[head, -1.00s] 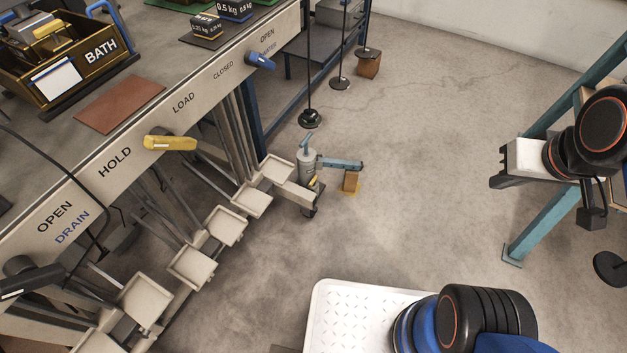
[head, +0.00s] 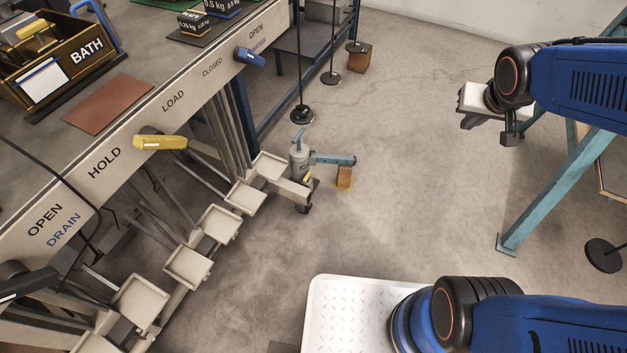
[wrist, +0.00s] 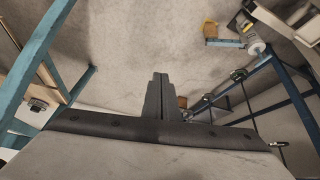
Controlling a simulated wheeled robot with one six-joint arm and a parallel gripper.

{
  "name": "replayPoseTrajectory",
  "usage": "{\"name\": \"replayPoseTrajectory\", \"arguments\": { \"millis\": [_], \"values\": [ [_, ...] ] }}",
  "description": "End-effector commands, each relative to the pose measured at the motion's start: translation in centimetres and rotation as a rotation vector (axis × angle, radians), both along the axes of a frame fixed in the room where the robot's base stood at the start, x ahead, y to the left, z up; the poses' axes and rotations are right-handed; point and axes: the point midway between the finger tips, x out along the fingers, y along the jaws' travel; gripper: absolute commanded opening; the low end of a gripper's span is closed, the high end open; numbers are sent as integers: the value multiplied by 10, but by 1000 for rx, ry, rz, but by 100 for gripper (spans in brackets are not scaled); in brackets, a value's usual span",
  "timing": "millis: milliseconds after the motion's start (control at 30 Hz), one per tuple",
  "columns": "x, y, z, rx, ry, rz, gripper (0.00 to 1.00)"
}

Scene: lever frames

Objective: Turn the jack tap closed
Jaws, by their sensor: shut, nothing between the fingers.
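The jack (head: 299,164) is a small grey cylinder standing on the floor at the end of the row of pedals. A teal tap-like handle (head: 298,137) sits on its top, and a teal bar (head: 332,159) reaches right over a brown block (head: 344,177). A small yellow part shows low on its side; I cannot tell which part is the tap. The jack (wrist: 257,48) also shows at the upper right of the wrist view. My gripper (head: 466,120) is well to the right of the jack, apart from everything. Its dark fingers (wrist: 158,82) are shut together and empty.
The bench front carries a yellow lever (head: 160,142) at HOLD and a blue lever (head: 249,57). Pedals (head: 217,224) stick out below it. A teal frame (head: 555,195) stands near my arm at right. Floor between jack and gripper is clear.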

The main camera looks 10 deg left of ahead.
Motion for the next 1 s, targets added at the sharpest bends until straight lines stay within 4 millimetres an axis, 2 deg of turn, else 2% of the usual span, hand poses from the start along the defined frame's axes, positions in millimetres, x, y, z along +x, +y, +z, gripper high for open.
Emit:
{"name": "replayPoseTrajectory", "arguments": {
  "millis": [33, 200, 500, 800, 1000],
  "values": [
    [13, 2, -8, 2, -1, -2, 0],
    [55, 11, -32, 17, -27, -7, 0],
    [119, 36, -84, 74, -63, -1, 0],
    [168, 74, -149, 169, -78, 21, 0],
    [190, 103, -198, 252, -70, 37, 0]
  ]
}}
